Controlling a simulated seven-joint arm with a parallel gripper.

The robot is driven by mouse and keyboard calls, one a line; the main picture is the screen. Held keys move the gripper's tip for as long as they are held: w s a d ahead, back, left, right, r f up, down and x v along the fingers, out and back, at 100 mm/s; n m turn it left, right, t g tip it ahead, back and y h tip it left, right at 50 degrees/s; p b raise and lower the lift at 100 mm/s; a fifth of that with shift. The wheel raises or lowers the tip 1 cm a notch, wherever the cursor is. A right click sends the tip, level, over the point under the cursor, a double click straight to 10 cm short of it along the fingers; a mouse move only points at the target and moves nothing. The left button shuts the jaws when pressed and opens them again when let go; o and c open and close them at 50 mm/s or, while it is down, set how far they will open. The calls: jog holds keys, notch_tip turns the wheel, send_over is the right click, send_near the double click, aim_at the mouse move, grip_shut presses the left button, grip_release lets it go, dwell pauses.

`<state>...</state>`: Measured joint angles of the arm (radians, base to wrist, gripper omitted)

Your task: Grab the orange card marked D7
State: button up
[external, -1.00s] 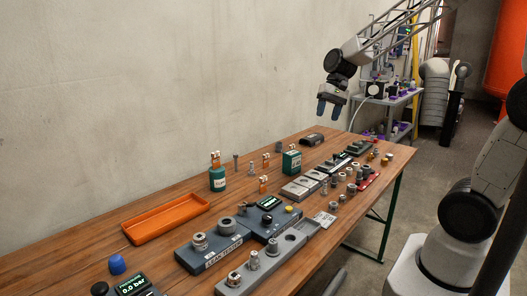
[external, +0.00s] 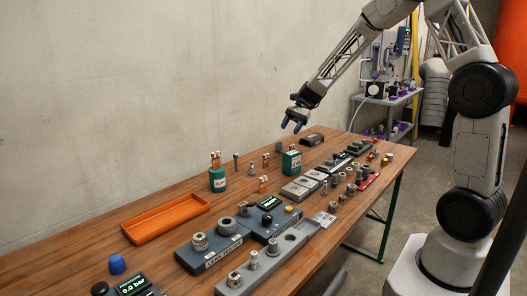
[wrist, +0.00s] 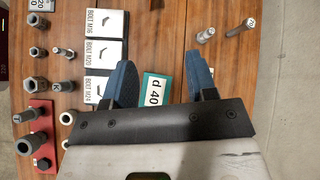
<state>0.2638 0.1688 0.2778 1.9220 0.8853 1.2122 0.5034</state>
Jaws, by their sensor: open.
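No orange card with a readable D7 shows in either view. My gripper (external: 294,125) is open and empty, above the far half of the table. In the wrist view its two blue fingers (wrist: 160,75) are spread apart, with a teal item labelled "d 40" (wrist: 154,90) showing between them, below.
An orange tray (external: 165,218) lies at the left. Teal containers (external: 217,180) stand along the table. A grey leak tester (external: 212,245) and fittings fill the front side. White bolt cards (wrist: 104,55) lie left of the fingers in the wrist view.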

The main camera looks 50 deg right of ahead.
aim_at(266, 161)
jog(key=w+d+f+m+t+y, duration=0.2)
jog(key=w+d+f+m, duration=0.3)
jog(key=w+f, duration=0.6)
jog(key=shift+d+f+y, duration=0.5)
jog(key=shift+d, duration=0.5)
jog(key=shift+w+a, duration=0.1)
jog(key=shift+x, duration=1.2)
jog(key=shift+a, duration=0.1)
jog(key=shift+x, duration=2.55)
jog(key=shift+f, duration=0.1)
grip_shut()
